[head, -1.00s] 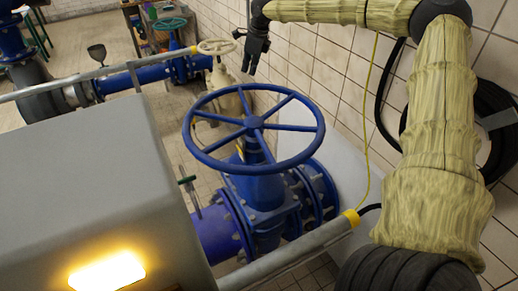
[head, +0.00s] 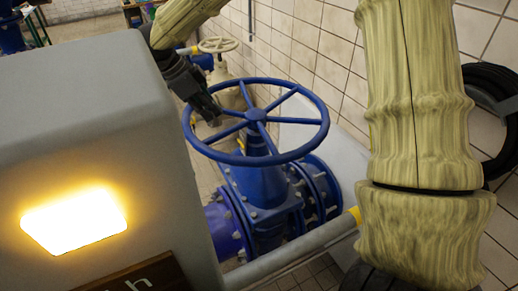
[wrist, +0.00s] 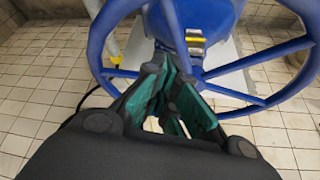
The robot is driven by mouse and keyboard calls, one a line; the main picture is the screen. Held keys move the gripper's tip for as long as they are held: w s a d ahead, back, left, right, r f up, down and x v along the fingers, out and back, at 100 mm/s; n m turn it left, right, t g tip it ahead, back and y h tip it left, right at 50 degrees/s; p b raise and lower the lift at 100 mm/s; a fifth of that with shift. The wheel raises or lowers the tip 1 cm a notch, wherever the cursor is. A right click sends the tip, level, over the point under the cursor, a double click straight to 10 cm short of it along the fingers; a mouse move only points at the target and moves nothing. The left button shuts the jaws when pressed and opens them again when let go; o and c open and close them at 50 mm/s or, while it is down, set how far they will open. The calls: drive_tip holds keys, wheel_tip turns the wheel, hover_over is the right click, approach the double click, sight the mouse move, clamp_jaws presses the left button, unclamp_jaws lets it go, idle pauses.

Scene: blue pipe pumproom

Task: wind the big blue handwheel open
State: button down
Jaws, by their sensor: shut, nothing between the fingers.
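The big blue handwheel (head: 322,125) lies roughly level on top of a blue valve body (head: 263,187) in the middle of the head view. Its rim and spokes also fill the top of the wrist view (wrist: 98,45). My gripper (head: 214,118) is at the wheel's left side in the head view, over the left rim and pointing down and inward. In the wrist view its teal-padded fingers (wrist: 168,70) are together and empty, with rim and spokes close beyond the tips. I cannot tell whether the fingertips touch the wheel.
A large grey cabinet with a lit lamp (head: 75,220) stands at left, close to my gripper. A grey rail (head: 290,250) runs in front of the valve. A tiled wall (head: 330,45) bounds the right. A smaller cream handwheel (head: 218,44) stands behind.

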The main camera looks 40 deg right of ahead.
drive_tip(key=s, duration=0.2)
drive_tip(key=s+a+h, duration=0.1)
drive_tip(key=s, duration=0.1)
drive_tip(key=s+g+h+b, duration=0.1)
drive_tip(key=s, duration=0.1)
drive_tip(key=shift+s+a+n, duration=0.15)
drive_tip(key=shift+a+n, duration=0.15)
drive_tip(key=shift+a, duration=0.1)
drive_tip(key=shift+s+d+f, duration=0.2)
drive_tip(key=shift+s+d, duration=0.1)
drive_tip(key=shift+d, duration=0.1)
drive_tip(key=shift+s+d+f+h, duration=0.2)
drive_tip(key=shift+d+f+h, duration=0.1)
drive_tip(key=shift+f, duration=0.15)
drive_tip(key=d+r+p+x, duration=0.1)
drive_tip(key=p+x, duration=0.2)
drive_tip(key=x, duration=0.9)
drive_tip(key=shift+s, duration=0.25)
drive_tip(key=shift+s+d+n+t+p, duration=0.3)
drive_tip(key=shift+s+d+n+p, duration=0.1)
drive_tip(key=shift+d+n+p, duration=0.1)
